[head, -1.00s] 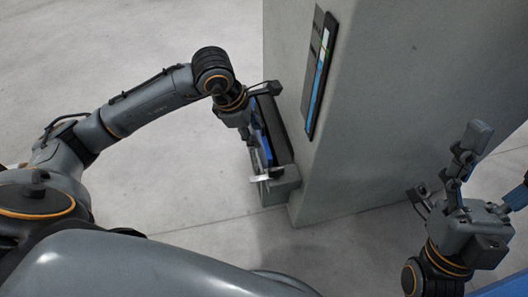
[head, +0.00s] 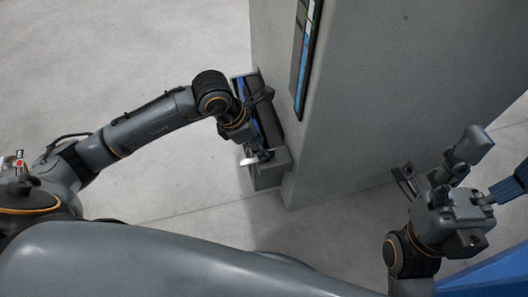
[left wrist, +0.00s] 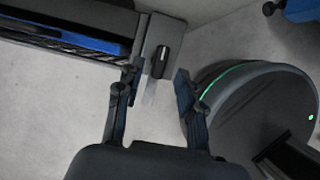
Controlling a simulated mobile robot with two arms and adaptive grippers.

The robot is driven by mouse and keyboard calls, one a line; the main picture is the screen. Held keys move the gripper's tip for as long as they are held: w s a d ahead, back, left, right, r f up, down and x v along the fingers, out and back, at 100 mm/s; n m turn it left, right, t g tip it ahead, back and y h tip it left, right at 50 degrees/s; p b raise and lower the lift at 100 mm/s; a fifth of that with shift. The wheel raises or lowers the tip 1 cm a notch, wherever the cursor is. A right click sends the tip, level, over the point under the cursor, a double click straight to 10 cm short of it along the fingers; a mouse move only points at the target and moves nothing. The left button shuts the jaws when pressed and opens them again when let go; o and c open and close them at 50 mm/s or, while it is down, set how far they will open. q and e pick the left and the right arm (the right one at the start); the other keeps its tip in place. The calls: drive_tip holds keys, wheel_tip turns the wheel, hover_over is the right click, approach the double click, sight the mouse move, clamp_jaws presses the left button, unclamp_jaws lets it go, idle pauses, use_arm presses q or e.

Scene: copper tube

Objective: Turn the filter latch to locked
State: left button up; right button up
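The filter unit (head: 268,128) is a dark, narrow housing with a blue strip, fixed low on the side of the grey pillar. Its grey end block (head: 268,175) faces me. In the left wrist view the end block (left wrist: 148,42) carries a dark oval knob with a small light mark, perhaps the latch (left wrist: 160,62). My left gripper (left wrist: 156,80) has its fingers apart, with the knob just beyond and between the tips; contact cannot be told. In the head view my left gripper (head: 256,153) is at the unit's near end, beside a pale piece. My right gripper (head: 440,165) is spread and empty, far right.
The grey pillar (head: 370,120) rises right behind the unit and bears a dark panel (head: 305,55) with coloured bars. Bare concrete floor (head: 180,190) lies around. Blue structure (head: 490,275) is at the lower right.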

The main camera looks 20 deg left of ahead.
sight(257, 157)
use_arm(q)
drive_tip(key=shift+b+x, duration=0.45)
drive_tip(key=shift+x, duration=1.4)
clamp_jaws()
